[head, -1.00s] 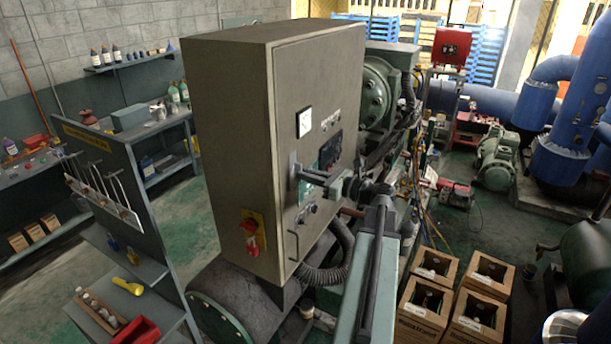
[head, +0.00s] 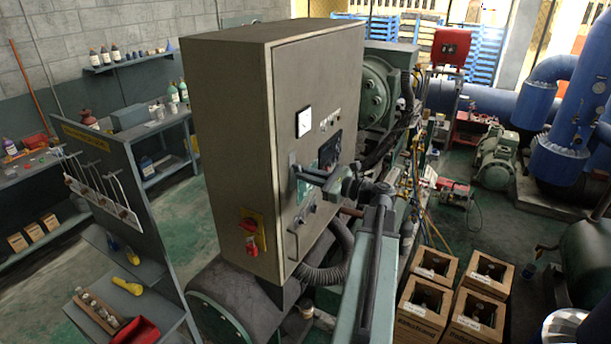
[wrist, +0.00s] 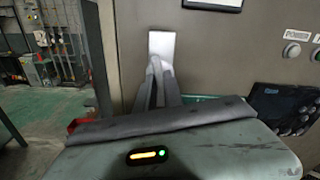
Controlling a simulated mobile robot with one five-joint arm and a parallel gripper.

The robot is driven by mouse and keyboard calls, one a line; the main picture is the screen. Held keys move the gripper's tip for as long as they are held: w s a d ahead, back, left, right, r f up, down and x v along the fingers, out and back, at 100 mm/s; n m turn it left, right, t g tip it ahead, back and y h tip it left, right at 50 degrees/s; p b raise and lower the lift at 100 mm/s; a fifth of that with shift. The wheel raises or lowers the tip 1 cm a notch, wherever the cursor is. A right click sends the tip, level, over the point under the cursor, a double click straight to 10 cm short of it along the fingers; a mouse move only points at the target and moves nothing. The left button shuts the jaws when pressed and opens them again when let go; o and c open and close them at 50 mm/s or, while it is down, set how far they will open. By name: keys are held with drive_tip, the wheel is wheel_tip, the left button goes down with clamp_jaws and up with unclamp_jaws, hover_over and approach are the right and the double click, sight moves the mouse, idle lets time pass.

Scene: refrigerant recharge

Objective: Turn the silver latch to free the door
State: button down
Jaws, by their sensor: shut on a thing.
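The silver latch (wrist: 161,45) is a bright flat plate on the cabinet door's left side in the wrist view. In the head view the latch (head: 292,165) is a small dark-looking upright piece at the left edge of the door (head: 310,75). My gripper (head: 302,173) is at the latch, reaching in from the right. In the wrist view the gripper's fingers (wrist: 158,80) are close together and shut on the latch's lower part, which they partly hide. The door lies flush with the cabinet (head: 225,130).
A second handle (head: 293,245) is lower on the door's left edge. A red rotary switch (head: 251,238) sits on the cabinet's left side. A gauge (head: 304,122) and a dark screen (head: 330,150) are on the door. Wooden crates (head: 480,275) stand on the floor at right.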

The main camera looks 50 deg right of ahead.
drive_tip(key=shift+n, duration=0.7)
drive_tip(key=n, duration=0.8)
drive_tip(key=shift+n, duration=0.4)
